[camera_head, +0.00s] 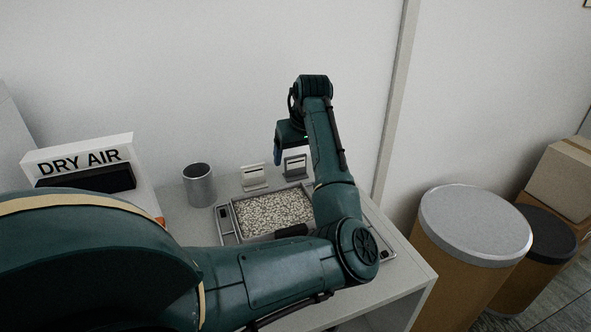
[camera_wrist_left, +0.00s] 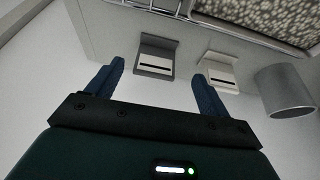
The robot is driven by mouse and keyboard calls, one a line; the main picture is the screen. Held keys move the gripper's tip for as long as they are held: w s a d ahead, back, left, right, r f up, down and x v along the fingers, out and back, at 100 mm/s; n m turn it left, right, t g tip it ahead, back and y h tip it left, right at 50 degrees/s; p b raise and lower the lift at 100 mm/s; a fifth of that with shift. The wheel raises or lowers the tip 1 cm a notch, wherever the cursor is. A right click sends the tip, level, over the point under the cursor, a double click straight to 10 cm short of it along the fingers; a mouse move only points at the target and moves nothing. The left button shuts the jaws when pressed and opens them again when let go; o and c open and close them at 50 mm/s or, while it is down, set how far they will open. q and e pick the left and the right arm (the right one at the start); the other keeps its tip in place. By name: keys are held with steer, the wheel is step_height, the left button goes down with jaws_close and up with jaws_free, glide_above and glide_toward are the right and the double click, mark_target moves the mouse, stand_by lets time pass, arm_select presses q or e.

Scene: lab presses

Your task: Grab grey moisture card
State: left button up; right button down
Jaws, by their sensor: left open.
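The grey moisture card (camera_head: 295,167) stands upright in a small holder at the back of the table, behind the tray; in the left wrist view the grey card (camera_wrist_left: 154,60) shows ahead of the fingers, with a dark slot across it. A similar white card (camera_head: 253,178) stands to its left, and it shows right of the grey one in the left wrist view (camera_wrist_left: 219,71). My left gripper (camera_head: 278,155) is near the grey card, with one blue finger visible. In the left wrist view the two fingers (camera_wrist_left: 158,88) are apart with nothing held. My right gripper is out of view.
A metal tray (camera_head: 232,222) of pale pellets lies in front of the cards, partly behind my left arm. A metal cup (camera_head: 199,186) stands left of it. A DRY AIR unit (camera_head: 85,164) is further left. The wall is close behind. Drums (camera_head: 468,240) stand right.

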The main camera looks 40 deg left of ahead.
mark_target(296, 162)
arm_select(q)
steer(key=shift+w+x, duration=0.2)
steer(key=shift+x, duration=1.35)
steer(key=shift+w+x, duration=0.2)
steer(key=shift+x, duration=1.3)
steer(key=shift+a+r, duration=0.1)
steer(key=shift+a, duration=0.05)
steer(key=shift+c, duration=0.2)
steer(key=c, duration=1)
